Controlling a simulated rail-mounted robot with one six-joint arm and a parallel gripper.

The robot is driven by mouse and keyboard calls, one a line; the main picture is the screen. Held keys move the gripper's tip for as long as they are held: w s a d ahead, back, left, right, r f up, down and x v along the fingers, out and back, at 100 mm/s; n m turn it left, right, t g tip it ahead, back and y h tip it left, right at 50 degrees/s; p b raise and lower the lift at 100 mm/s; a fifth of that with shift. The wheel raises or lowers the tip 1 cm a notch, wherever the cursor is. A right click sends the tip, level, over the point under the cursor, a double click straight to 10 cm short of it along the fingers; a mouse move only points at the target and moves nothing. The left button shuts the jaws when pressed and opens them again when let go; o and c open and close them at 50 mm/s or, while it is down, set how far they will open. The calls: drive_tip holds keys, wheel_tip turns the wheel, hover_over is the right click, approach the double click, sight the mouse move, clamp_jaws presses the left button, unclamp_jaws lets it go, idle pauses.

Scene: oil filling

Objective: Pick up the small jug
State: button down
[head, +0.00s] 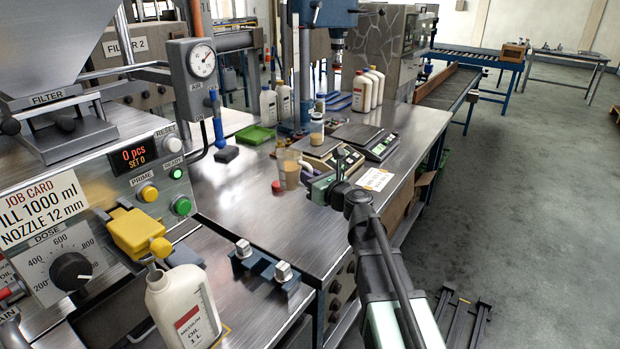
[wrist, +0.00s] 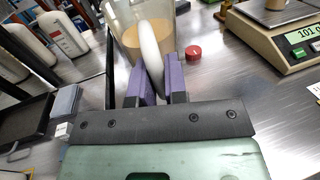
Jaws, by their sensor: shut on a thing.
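The small jug (head: 288,170) is a clear, see-through vessel with tan liquid in its lower part. It is upright at the steel bench, left of my gripper (head: 308,172) in the head view. In the wrist view the jug (wrist: 125,25) is at the top, with its pale curved handle (wrist: 151,45) between the two purple fingers of my gripper (wrist: 160,80). The gripper is shut on the handle. I cannot tell whether the jug's base touches the bench.
A red cap (wrist: 193,52) lies close beside the jug. Scales (head: 330,152) stand behind it, one bearing a jar (head: 317,130). An oil bottle (head: 183,305) stands under the yellow nozzle (head: 138,233).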

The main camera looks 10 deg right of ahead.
wheel_tip(320, 180, up, 7)
drive_tip(key=p, duration=0.5)
drive_tip(key=shift+f, duration=0.2)
